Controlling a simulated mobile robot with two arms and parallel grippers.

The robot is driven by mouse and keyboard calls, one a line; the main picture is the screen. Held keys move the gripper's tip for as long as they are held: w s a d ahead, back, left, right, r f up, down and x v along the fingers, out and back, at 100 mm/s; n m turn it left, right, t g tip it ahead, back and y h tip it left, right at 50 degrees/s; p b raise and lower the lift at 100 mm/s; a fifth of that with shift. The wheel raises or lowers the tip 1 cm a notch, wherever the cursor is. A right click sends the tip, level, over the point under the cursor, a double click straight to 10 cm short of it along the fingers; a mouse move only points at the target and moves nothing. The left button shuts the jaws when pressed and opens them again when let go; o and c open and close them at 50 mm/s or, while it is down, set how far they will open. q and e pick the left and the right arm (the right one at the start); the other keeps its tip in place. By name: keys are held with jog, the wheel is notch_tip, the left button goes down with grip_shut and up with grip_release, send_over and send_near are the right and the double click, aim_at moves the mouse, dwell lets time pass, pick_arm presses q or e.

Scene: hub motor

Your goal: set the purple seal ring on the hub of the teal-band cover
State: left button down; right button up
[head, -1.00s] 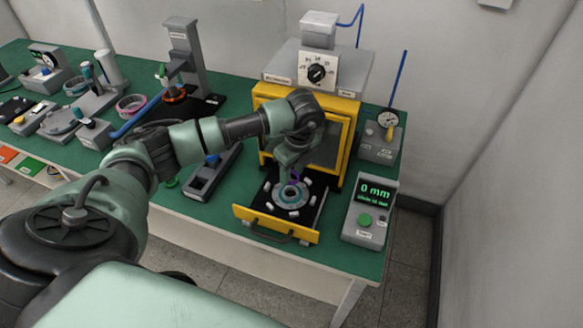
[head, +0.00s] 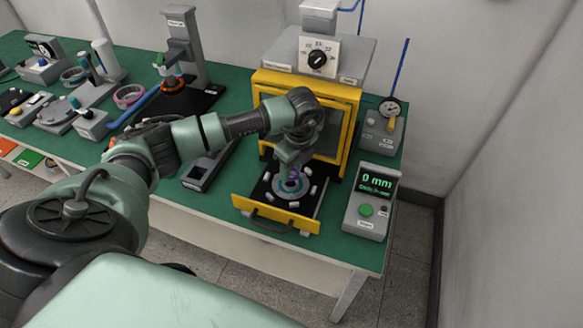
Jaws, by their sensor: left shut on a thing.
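The cover (head: 280,189) is a grey disc with a teal band round its middle. It lies among several light clamps on the black plate of the pulled-out yellow drawer. My left gripper (head: 292,172) points down over the cover's middle. It is shut on the purple seal ring (head: 293,182), of which a small purple part shows below the fingers. The ring is at or just above the hub; I cannot tell whether it touches. The gripper hides part of the hub. My right gripper is not in view.
The yellow press frame (head: 352,125) stands right behind the drawer (head: 275,213). A grey readout box (head: 370,205) showing 0 mm is at the right, near a gauge box (head: 382,133). A grey tray (head: 208,168) lies left of the drawer. Several tools stand farther left.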

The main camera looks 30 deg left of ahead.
pick_arm(q)
jog(key=shift+f+b, duration=0.35)
jog(key=shift+f, duration=0.2)
jog(key=shift+f+b, duration=0.4)
jog(key=shift+f, duration=0.1)
jog(key=shift+f, duration=0.25)
dwell(0.4)
jog(key=c, duration=0.8)
grip_release()
